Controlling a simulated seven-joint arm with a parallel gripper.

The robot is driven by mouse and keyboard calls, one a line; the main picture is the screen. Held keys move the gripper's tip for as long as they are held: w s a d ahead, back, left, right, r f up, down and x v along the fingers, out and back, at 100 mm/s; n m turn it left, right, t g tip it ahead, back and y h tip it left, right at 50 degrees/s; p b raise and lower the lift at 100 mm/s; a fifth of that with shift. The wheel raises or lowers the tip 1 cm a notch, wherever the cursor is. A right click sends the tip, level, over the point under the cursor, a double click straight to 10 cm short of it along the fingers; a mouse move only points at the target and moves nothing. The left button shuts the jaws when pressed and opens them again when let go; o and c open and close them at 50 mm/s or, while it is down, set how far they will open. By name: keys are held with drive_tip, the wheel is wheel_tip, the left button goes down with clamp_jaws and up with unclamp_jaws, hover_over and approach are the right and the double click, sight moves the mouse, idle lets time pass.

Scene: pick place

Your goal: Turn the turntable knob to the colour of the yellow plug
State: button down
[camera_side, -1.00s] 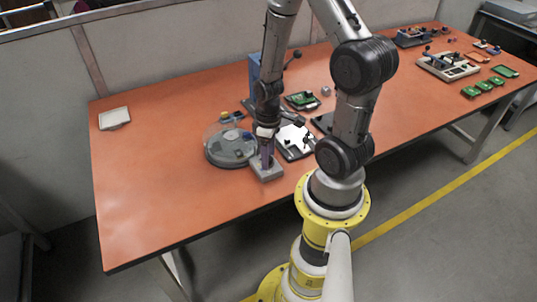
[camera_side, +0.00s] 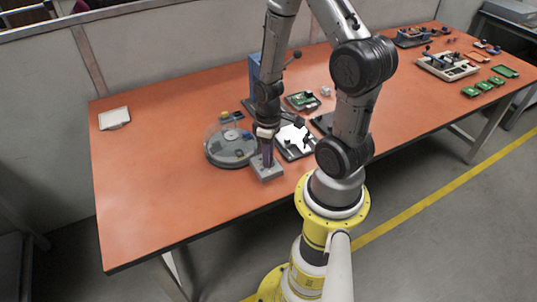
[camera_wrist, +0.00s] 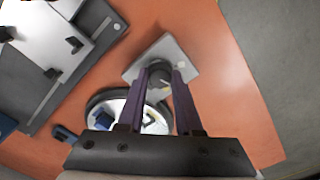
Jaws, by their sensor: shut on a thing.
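The turntable (camera_side: 213,158) is a round grey disc under what looks like a clear cover, left of my gripper. In the wrist view the turntable (camera_wrist: 95,103) is partly hidden behind my fingers. A dark round knob (camera_wrist: 159,70) stands on a light grey block (camera_wrist: 146,64) beside the turntable; the block is also in the side view (camera_side: 268,175). My gripper (camera_wrist: 161,78), with purple fingers, points down and is shut on the knob. The knob's colour marks are too small to read.
A white-topped board (camera_side: 291,141) with dark parts lies right behind my gripper, and a green board (camera_side: 302,101) lies farther back. A blue upright block (camera_side: 254,68) stands behind my arm. A white tray (camera_side: 114,118) is at far left. The front left table is clear.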

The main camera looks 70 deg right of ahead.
drive_tip(key=shift+m, duration=0.3)
drive_tip(key=m, duration=0.3)
drive_tip(key=shift+m, duration=2.4)
drive_tip(key=c, duration=0.6)
unclamp_jaws()
drive_tip(key=shift+r, duration=0.1)
